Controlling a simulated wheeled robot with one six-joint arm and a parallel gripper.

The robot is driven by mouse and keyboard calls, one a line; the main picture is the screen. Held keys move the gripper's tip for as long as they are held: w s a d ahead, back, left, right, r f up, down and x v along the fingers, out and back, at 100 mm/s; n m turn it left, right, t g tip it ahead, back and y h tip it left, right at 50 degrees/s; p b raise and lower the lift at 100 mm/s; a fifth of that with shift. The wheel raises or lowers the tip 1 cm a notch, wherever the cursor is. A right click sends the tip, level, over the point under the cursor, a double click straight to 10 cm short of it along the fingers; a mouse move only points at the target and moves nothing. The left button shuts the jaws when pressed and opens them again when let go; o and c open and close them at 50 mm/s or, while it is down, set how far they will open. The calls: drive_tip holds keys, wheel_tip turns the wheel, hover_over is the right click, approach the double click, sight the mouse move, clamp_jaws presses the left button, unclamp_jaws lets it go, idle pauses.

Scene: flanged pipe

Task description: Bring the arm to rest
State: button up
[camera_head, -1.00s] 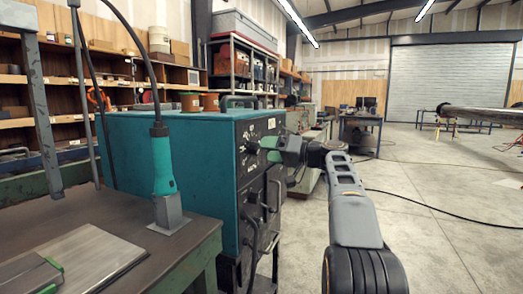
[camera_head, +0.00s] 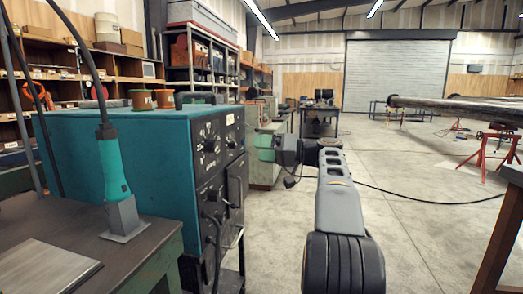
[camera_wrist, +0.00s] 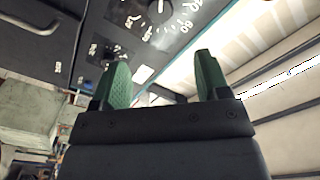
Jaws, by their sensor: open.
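My gripper (camera_head: 262,147) is at the end of my grey arm in the head view, just right of the teal welding machine's dial panel (camera_head: 208,145). In the wrist view my gripper (camera_wrist: 162,78) shows two green fingers standing apart with nothing between them. The machine's dark panel and dials (camera_wrist: 150,20) show beyond the fingers there. I cannot tell the exact gap between the fingers and the panel.
A green-handled tool (camera_head: 113,180) stands in a holder on the workbench (camera_head: 165,255) at left. Two orange spools (camera_head: 165,98) sit on the machine. A long pipe (camera_head: 450,108) and red stands (camera_head: 490,150) are at right. The concrete floor (camera_head: 400,220) is mostly open, with a black cable across it.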

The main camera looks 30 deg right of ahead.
drive_tip(key=s+a+r+m+g+h+p, duration=0.1)
drive_tip(key=s+a+g+h+p, duration=0.15)
drive_tip(key=a+p, duration=0.6)
drive_tip(key=s+a+r+m+g+h+p, duration=0.15)
drive_tip(key=a+g+p, duration=0.25)
drive_tip(key=a+p, duration=0.45)
drive_tip(key=s+a+n+g+h+p, duration=0.1)
drive_tip(key=s+a+h+p, duration=0.1)
drive_tip(key=s+p, duration=0.5)
drive_tip(key=s+a+f+n+g+h+p, duration=0.1)
drive_tip(key=s+a+g+h+p, duration=0.1)
drive_tip(key=s+h+p, duration=0.3)
drive_tip(key=s+a+p, duration=0.1)
drive_tip(key=s+p, duration=0.2)
drive_tip(key=p, duration=0.1)
drive_tip(key=shift+h, duration=0.3)
drive_tip(key=shift+s+d+f+n+h+p, duration=0.1)
drive_tip(key=shift+s+f+n+h+p, duration=0.25)
drive_tip(key=shift+s+n, duration=0.2)
drive_tip(key=shift+c, duration=0.2)
